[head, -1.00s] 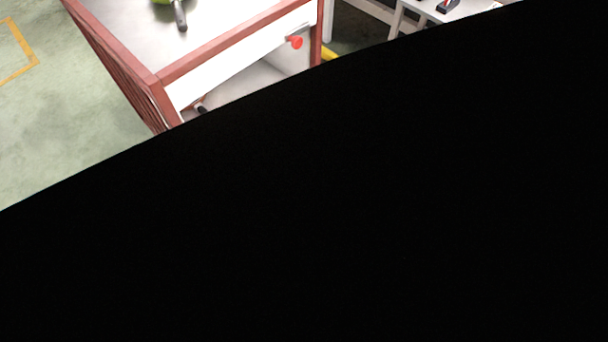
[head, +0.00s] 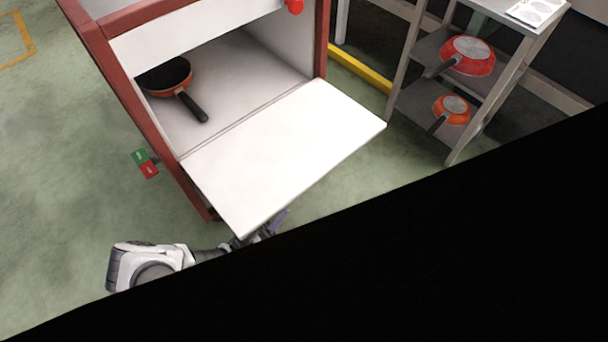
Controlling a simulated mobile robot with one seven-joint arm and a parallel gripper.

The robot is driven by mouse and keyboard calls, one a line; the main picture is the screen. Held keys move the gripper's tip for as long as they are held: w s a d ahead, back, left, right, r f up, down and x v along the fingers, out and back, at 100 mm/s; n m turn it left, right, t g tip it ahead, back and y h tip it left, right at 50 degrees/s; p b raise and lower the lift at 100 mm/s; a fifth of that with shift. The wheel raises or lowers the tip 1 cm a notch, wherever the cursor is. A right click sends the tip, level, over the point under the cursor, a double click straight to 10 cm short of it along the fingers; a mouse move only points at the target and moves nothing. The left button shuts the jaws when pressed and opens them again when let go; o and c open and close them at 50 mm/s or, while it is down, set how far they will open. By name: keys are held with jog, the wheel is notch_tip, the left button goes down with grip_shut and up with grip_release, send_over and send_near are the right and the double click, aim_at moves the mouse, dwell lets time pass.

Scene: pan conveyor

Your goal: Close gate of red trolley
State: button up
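The red trolley (head: 167,145) stands at the upper left with its front compartment open. Its white gate (head: 285,150) is folded down and sticks out toward me like a flat shelf, hinged along the compartment floor. My gripper (head: 272,224) is at the near edge of the gate, seemingly at or below its underside. The gate and a black area hide much of it, so I cannot tell if it touches or if the fingers are apart. An orange pan (head: 172,78) with a dark handle lies inside the compartment.
A grey shelf rack (head: 478,100) with a red pan (head: 467,56) and an orange pan (head: 451,110) stands to the right. A green and red button box (head: 145,163) is on the trolley's left. Green floor is clear at left. Black covers the lower right.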

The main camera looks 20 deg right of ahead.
jog(key=p+x, duration=0.1)
jog(key=x, duration=1.1)
jog(key=shift+d, duration=0.1)
grip_shut()
